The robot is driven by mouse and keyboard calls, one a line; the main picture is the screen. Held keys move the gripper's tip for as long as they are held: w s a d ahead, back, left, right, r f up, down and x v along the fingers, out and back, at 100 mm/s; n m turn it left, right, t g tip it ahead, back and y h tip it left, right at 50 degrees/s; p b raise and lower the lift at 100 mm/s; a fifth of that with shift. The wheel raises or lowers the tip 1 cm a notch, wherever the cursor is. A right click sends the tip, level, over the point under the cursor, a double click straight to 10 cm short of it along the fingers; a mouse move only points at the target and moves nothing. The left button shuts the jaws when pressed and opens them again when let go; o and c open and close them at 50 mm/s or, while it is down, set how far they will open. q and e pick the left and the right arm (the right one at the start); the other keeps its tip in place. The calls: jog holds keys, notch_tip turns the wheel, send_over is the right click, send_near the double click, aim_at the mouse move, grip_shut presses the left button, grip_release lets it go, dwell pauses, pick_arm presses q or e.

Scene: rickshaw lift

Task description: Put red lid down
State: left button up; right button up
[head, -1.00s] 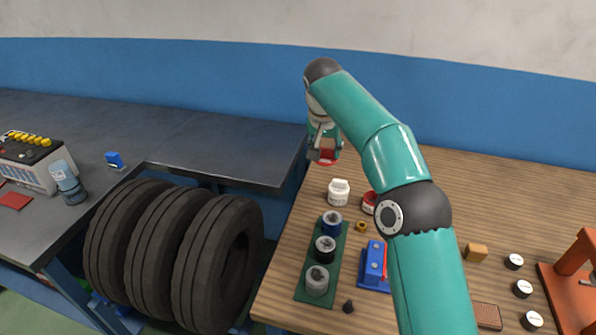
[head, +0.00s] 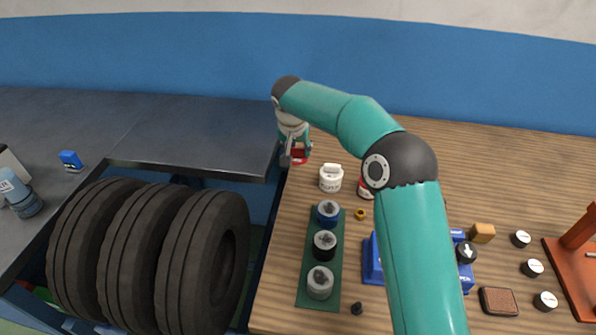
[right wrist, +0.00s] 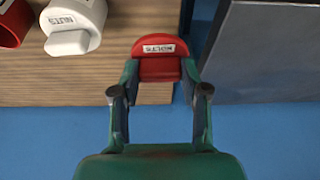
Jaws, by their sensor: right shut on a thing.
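My right gripper (head: 297,154) is over the far left corner of the wooden table. It is shut on the red lid (right wrist: 157,60), with one finger on each side. The lid's white label reads upside down in the right wrist view. In the head view the red lid (head: 300,149) is partly covered by the gripper. I cannot tell whether it touches the tabletop. A red and white jar (head: 365,188) stands nearer, partly hidden by my right arm; a red rim (right wrist: 12,22) shows in the wrist view's corner. My left gripper is out of view.
A white jar (head: 331,178) labelled NUTS (right wrist: 74,25) stands near the lid. A green strip (head: 311,253) with several round parts lies closer. The wooden table's left edge borders a gap before the dark bench (head: 190,140). Tires (head: 203,265) stand at left.

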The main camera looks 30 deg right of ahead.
aim_at(297, 176)
jog(key=shift+f, duration=3.75)
jog(key=shift+f, duration=0.15)
jog(key=o, duration=0.9)
jog(key=shift+o, duration=0.2)
jog(key=v, duration=1.2)
jog(key=shift+b, duration=0.45)
